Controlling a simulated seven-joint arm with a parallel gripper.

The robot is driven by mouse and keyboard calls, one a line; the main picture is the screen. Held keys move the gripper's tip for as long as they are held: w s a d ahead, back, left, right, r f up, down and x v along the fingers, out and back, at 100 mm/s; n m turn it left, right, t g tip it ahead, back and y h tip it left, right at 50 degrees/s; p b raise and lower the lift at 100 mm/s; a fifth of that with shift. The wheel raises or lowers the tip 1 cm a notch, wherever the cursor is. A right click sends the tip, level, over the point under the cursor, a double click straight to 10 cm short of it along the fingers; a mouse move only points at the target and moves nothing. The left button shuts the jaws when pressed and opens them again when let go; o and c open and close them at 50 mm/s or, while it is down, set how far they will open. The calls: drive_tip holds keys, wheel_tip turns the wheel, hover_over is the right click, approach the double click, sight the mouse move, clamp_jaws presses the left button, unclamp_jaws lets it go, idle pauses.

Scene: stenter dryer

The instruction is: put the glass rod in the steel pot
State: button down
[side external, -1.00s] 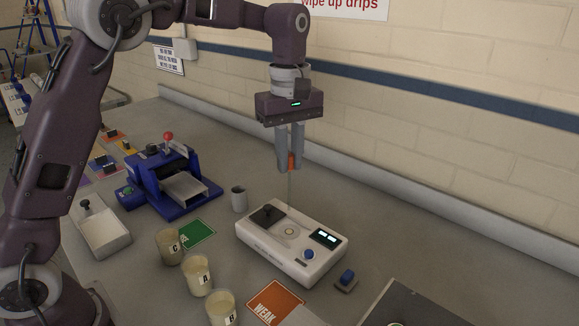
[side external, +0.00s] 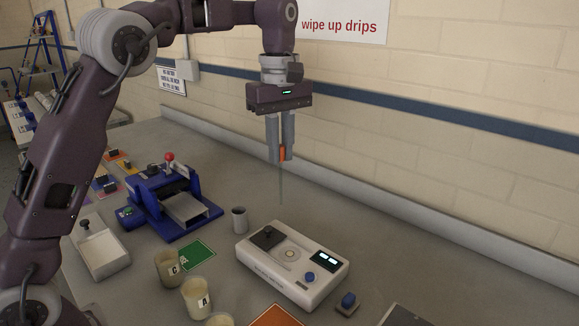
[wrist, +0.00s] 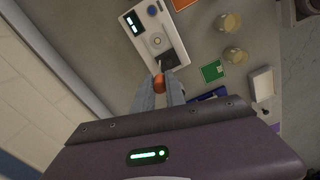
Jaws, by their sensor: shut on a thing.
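The glass rod (side external: 281,185) is thin and clear, with an orange grip (side external: 282,155) at its upper end. My gripper (side external: 281,158) is shut on that grip, and the rod hangs about upright above the bench. In the wrist view, the orange grip (wrist: 159,83) sits between my fingers. The steel pot (side external: 239,220) is a small grey cup standing upright on the bench, left of the rod and lower in the side view. The rod's tip is apart from it. I cannot make out the pot in the wrist view.
A white meter box (side external: 292,266) with a round well and displays stands right of the pot. A blue press (side external: 172,200) stands to the left. Beakers (side external: 196,298) and a green card (side external: 196,255) are in front. Bench behind the pot is clear.

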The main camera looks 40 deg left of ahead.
drive_tip(key=a+n, duration=0.5)
drive_tip(key=a, duration=1.1)
wheel_tip(320, 180, down, 9)
drive_tip(key=shift+w+r, duration=0.2)
drive_tip(key=shift+w, duration=0.1)
drive_tip(key=shift+f, duration=0.1)
wheel_tip(320, 180, down, 6)
drive_tip(key=shift+f, duration=0.35)
drive_tip(key=c, duration=1.3)
unclamp_jaws()
drive_tip(key=shift+o, duration=0.2)
